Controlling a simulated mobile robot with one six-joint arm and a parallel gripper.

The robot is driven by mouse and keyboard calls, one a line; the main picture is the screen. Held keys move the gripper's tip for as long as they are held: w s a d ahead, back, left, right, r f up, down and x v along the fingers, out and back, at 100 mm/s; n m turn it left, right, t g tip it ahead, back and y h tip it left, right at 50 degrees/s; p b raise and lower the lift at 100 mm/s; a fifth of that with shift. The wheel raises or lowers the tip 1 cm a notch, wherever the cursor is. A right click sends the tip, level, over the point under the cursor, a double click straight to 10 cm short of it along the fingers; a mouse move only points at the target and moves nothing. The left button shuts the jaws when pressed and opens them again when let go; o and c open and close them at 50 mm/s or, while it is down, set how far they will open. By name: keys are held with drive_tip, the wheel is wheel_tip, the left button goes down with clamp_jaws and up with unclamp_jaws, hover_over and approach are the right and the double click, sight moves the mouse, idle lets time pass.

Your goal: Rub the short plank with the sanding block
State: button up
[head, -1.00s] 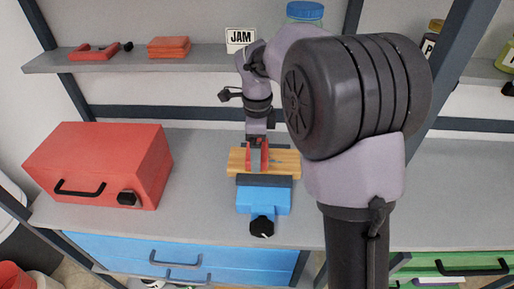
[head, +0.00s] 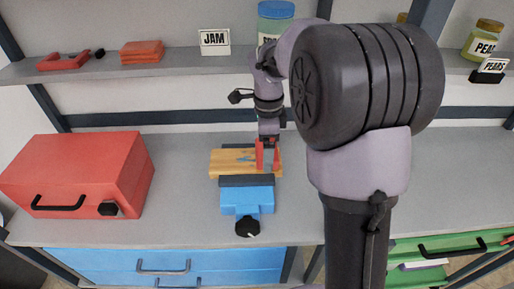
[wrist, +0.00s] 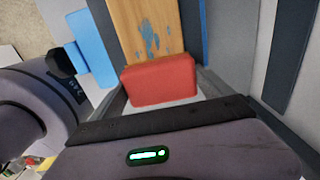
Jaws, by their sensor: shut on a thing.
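The short plank (head: 228,163) is light brown wood with blue smears on its face, gripped in a blue vise (head: 246,200) on the bench. In the wrist view the plank (wrist: 143,22) runs away from the gripper, its smears just beyond the red sanding block (wrist: 160,82). My gripper (head: 267,158) is shut on the sanding block and sits over the right end of the plank. The block appears to be at the plank's surface; whether it touches cannot be told for sure. The part of the plank under the block is hidden.
A red toolbox (head: 75,175) stands on the bench at left. A shelf (head: 130,68) behind holds red items, a JAM sign (head: 215,41) and a blue-lidded jar (head: 275,20). The bench between toolbox and vise is clear.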

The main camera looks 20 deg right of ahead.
sight(238, 160)
drive_tip(key=shift+w+a+f, duration=0.1)
drive_tip(key=shift+w+a, duration=0.2)
drive_tip(key=shift+a, duration=0.65)
drive_tip(key=shift+w+a, duration=0.25)
drive_tip(key=shift+a, duration=0.65)
drive_tip(key=shift+w+a, duration=0.2)
drive_tip(key=shift+a, duration=0.45)
drive_tip(key=shift+w+a, duration=0.25)
drive_tip(key=shift+a, duration=0.35)
drive_tip(key=shift+w+a, duration=0.2)
drive_tip(key=shift+a, duration=0.45)
drive_tip(key=shift+p, duration=0.3)
wheel_tip(238, 160, up, 6)
drive_tip(key=p, duration=0.5)
drive_tip(key=shift+d, duration=0.1)
